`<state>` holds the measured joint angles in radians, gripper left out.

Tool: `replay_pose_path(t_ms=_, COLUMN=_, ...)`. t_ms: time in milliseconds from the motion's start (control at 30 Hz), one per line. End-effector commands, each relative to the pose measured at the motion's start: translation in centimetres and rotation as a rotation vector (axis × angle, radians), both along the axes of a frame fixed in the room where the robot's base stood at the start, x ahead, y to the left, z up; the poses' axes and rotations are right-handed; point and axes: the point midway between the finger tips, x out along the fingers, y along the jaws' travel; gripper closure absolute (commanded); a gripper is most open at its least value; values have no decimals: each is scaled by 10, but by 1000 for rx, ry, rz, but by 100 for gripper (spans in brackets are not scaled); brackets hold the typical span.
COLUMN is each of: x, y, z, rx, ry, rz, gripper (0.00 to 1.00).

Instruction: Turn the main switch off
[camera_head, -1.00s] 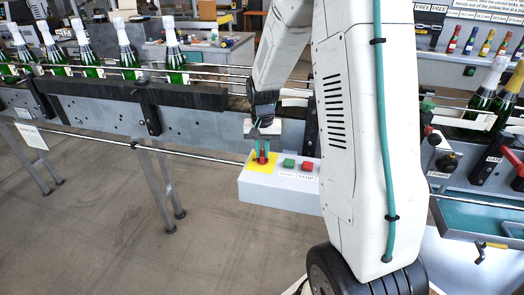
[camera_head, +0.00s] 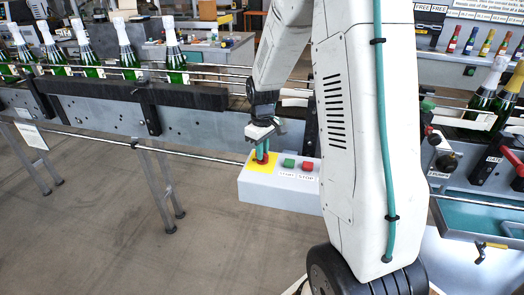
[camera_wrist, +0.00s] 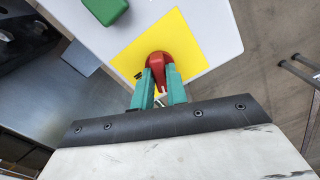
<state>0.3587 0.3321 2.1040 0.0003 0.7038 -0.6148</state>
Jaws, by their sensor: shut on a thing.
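The main switch is a red knob (camera_wrist: 160,62) on a yellow square plate (camera_wrist: 190,38) at the left end of a light grey control box (camera_head: 278,194). My gripper (camera_head: 262,155) is over it with its teal fingers pointing down. In the wrist view the two fingers (camera_wrist: 159,84) are closed on either side of the red knob, gripping it. The fingers hide part of the knob, and a small white mark shows between them.
On the same box, a green START button (camera_head: 289,163) and a red STOP button (camera_head: 308,166) sit just right of the switch. The conveyor (camera_head: 100,105) with several green bottles runs behind. Open floor lies in front and left.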

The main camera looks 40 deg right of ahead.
Motion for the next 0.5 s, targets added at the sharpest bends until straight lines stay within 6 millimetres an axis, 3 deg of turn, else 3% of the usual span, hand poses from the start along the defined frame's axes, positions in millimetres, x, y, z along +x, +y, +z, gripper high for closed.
replay_pose_path(t_ms=500, x=-3, y=0, z=-2, rx=3, ry=8, rz=351, gripper=100)
